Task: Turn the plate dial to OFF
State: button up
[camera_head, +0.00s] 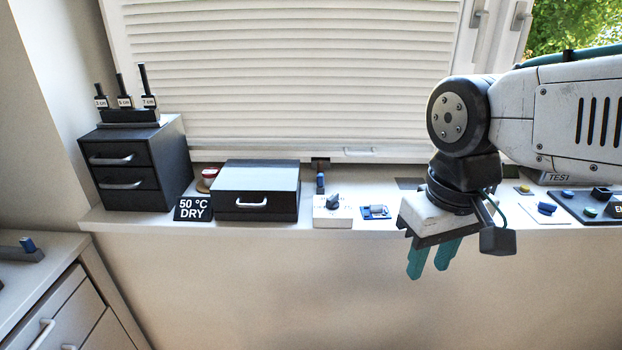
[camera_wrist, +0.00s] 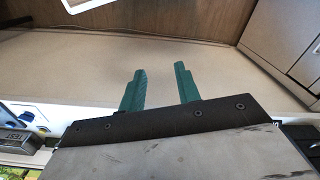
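A white box with a dark round dial (camera_head: 332,202) stands on the sill in the head view, right of the black drawer box. Its markings are too small to read, so I cannot tell its setting. A blue knob (camera_head: 546,208) on a pale plate lies farther right; I cannot tell which of the two is the plate dial. My gripper (camera_head: 427,272) hangs in front of the sill edge, right of the white box and apart from it. Its teal fingers are apart and empty, as the wrist view also shows (camera_wrist: 160,68). Neither dial shows clearly in the wrist view.
A small blue module (camera_head: 375,212) lies between the white box and my gripper. A black drawer box (camera_head: 256,190), a "50 °C DRY" sign (camera_head: 193,209) and a drawer tower (camera_head: 135,165) stand left. A dark panel with buttons (camera_head: 590,205) lies right. Space before the sill is clear.

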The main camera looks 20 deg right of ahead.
jog(key=w+m+g, duration=0.1)
jog(key=w, duration=0.8)
jog(key=m, duration=0.9)
send_over(333, 196)
jog(key=shift+r, duration=0.45)
jog(key=shift+f+m, duration=0.3)
jog(key=shift+f, duration=0.2)
notch_tip(333, 196, down, 7)
jog(key=shift+r, duration=0.1)
grip_shut()
